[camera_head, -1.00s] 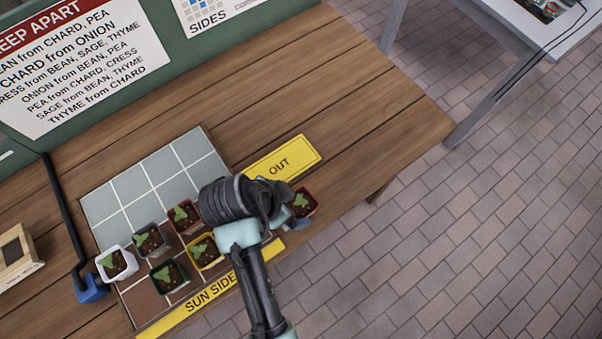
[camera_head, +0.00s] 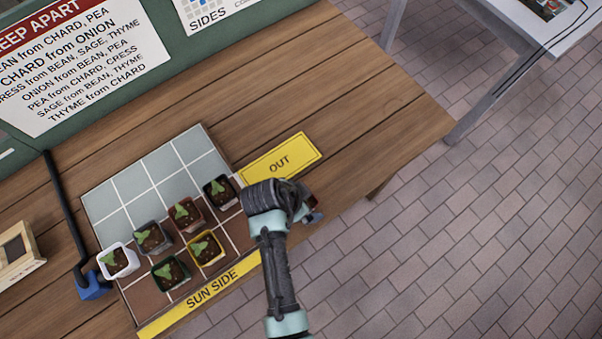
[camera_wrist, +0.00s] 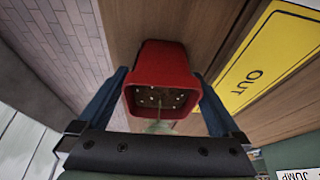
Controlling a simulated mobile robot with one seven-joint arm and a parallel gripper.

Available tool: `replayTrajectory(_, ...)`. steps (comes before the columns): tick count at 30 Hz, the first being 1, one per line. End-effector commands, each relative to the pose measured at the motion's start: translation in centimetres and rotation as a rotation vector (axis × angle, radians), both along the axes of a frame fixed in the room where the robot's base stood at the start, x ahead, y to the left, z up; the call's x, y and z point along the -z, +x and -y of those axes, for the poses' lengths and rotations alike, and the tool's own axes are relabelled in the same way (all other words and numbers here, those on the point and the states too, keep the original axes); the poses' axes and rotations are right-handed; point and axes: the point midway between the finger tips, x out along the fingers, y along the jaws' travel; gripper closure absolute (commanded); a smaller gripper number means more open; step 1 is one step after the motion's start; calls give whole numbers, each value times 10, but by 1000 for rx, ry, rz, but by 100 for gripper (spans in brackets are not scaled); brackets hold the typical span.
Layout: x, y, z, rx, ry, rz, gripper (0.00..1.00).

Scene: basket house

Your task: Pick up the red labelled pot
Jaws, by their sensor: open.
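A red pot (camera_wrist: 162,72) with dark soil and a seedling sits between the two blue fingers of my gripper (camera_wrist: 160,105) in the wrist view. The fingers are open, one on each side of its rim, and I cannot tell whether they touch it. In the head view my gripper (camera_head: 312,214) is at the right of the planting grid, near the table's front edge. My wrist hides most of the red pot there. No label shows on it.
Several potted seedlings stand on the grid: black (camera_head: 221,193), brownish red (camera_head: 188,215), yellow (camera_head: 207,248), dark green (camera_head: 171,273), grey (camera_head: 152,238) and white (camera_head: 118,261). A yellow OUT plate (camera_head: 281,158) lies behind my gripper. The table (camera_head: 385,115) is bare to the right.

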Motion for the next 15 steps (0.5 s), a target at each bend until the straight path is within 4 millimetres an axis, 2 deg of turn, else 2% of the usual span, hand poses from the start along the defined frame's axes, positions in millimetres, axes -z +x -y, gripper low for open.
replayTrajectory(3, 0, 0, 0, 0, 0, 0, 0)
replayTrajectory(4, 0, 0, 0, 0, 0, 0, 4)
replayTrajectory(15, 0, 0, 0, -1, 0, 0, 70)
